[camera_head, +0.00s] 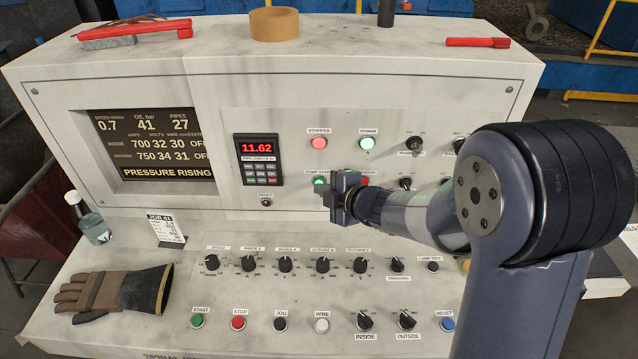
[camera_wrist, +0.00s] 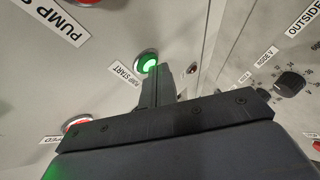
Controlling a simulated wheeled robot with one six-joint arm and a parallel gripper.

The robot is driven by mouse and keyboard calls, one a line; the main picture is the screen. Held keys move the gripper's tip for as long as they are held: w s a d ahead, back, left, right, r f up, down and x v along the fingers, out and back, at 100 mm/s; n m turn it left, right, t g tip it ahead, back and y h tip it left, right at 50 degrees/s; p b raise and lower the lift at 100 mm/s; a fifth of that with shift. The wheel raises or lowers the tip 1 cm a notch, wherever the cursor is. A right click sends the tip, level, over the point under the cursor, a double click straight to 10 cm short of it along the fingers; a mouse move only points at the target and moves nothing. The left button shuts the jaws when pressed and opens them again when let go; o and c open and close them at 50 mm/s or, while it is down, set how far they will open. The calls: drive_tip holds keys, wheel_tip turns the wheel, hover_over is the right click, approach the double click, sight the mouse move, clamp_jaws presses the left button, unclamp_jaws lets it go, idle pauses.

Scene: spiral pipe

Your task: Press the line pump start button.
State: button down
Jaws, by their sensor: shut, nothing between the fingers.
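The line pump start button is a green lamp-button on the upright panel, left of my gripper in the head view (camera_head: 319,183). It glows green in the wrist view (camera_wrist: 148,63), beside its "PUMP START" label. My gripper (camera_head: 329,190) is shut and empty, with its fingers pointing at the panel. In the wrist view the fingertips (camera_wrist: 163,70) are just beside and below the button, overlapping its lower edge. I cannot tell whether they touch it. The screen (camera_head: 153,143) reads "PRESSURE RISING" and oil bar 41.
A red button (camera_head: 363,183) sits right of the gripper. Lamps (camera_head: 319,143) and knobs (camera_head: 414,144) are above and to the right. A keypad display (camera_head: 258,158) is left. A glove (camera_head: 115,290), a bottle (camera_head: 88,219) and a job card (camera_head: 166,230) are on the lower desk.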

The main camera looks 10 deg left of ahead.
drive_tip(key=shift+s+d+b, duration=0.2)
drive_tip(key=shift+s+b, duration=0.1)
drive_tip(key=shift+s, duration=0.45)
drive_tip(key=shift+s, duration=0.1)
drive_tip(key=shift+s+d+b, duration=0.2)
drive_tip(key=shift+s+b, duration=0.1)
drive_tip(key=shift+s, duration=0.5)
drive_tip(key=shift+s+d+b, duration=0.15)
drive_tip(key=shift+s+b, duration=0.1)
drive_tip(key=shift+s, duration=0.5)
drive_tip(key=shift+s+d+b, duration=0.2)
drive_tip(key=shift+s+b, duration=0.1)
drive_tip(key=shift+s, duration=0.5)
drive_tip(key=shift+w, duration=0.1)
drive_tip(key=shift+s+d+b, duration=0.2)
drive_tip(key=shift+s+d, duration=0.1)
drive_tip(key=shift+s, duration=0.7)
drive_tip(key=shift+s+d+b, duration=0.2)
drive_tip(key=shift+s+d, duration=0.05)
drive_tip(key=shift+s, duration=0.75)
